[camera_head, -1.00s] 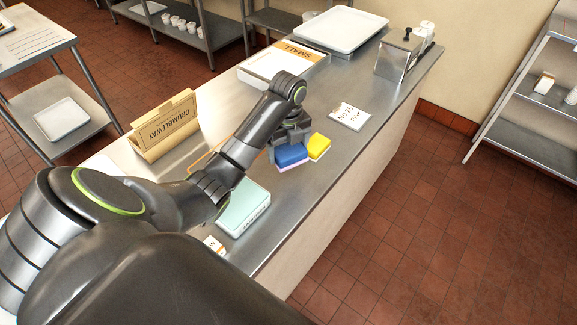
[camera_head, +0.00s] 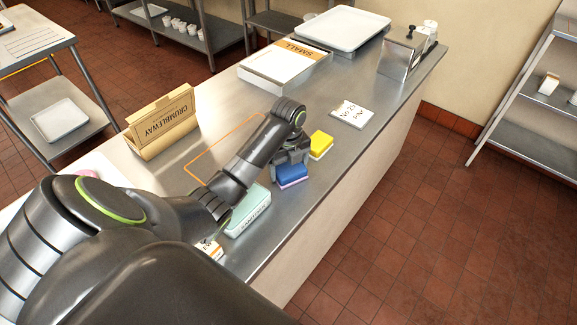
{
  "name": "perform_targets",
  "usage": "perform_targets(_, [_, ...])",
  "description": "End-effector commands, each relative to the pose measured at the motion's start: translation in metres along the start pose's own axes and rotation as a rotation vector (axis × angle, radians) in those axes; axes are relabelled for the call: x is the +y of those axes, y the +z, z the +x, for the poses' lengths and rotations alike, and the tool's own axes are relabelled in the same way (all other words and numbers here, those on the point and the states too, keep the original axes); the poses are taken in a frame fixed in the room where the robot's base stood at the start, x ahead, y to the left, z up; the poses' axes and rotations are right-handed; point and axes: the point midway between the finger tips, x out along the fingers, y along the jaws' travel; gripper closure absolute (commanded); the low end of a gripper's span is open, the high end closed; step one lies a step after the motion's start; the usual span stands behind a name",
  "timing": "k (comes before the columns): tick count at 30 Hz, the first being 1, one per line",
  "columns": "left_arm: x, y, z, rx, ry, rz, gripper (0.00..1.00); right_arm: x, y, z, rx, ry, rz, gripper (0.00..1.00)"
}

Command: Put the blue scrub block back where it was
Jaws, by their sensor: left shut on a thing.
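The blue scrub block (camera_head: 292,173), with a pale purple underside, is at the tips of my left gripper (camera_head: 290,158). The gripper points down and is shut on the block, low over the steel counter (camera_head: 330,165). I cannot tell whether the block touches the counter. A yellow block (camera_head: 321,144) with a white underside sits just behind and to the right, apart from the blue one. An orange outlined rectangle (camera_head: 216,141) is marked on the counter left of the gripper, partly hidden by my arm. My right gripper is not in view.
A pale green box (camera_head: 250,210) lies in front of the blue block. A brown CRUMBLEWAY box (camera_head: 160,122) stands at the left. A white card (camera_head: 351,114), a SMALL box (camera_head: 284,65), a metal dispenser (camera_head: 401,55) and a white tray (camera_head: 345,28) are further back.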

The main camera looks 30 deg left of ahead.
Motion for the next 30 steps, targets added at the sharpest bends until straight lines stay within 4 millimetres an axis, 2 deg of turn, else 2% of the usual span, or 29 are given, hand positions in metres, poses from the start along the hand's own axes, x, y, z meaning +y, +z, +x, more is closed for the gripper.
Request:
perform_targets(3, [0.0,0.0,0.003,0.0,0.0,0.0,0.44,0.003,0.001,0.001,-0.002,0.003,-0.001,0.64])
perform_targets(4, [0.0,0.0,0.004,0.0,0.0,0.0,0.18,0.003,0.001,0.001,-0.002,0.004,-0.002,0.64])
perform_targets(8, [0.0,0.0,0.003,0.0,0.0,0.0,0.01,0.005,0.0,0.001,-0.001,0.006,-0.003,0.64])
perform_targets(15, [0.0,0.0,0.002,0.0,0.0,0.0,0.0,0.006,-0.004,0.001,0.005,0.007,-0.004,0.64])
perform_targets(19, [-0.001,0.001,-0.006,-0.002,-0.003,0.0,0.0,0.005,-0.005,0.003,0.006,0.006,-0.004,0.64])
perform_targets(23, [-0.001,0.001,-0.028,-0.005,-0.005,0.002,0.0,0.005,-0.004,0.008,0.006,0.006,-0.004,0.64])
perform_targets(24, [-0.001,0.001,-0.042,-0.004,-0.004,0.0,0.0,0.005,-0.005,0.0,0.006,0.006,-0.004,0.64])
perform_targets(26, [-0.001,0.001,-0.057,-0.004,-0.003,0.001,0.0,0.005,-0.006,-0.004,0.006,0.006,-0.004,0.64])
perform_targets(30, [0.0,0.0,-0.075,0.001,0.0,0.0,0.0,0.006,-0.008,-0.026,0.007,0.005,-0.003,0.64])
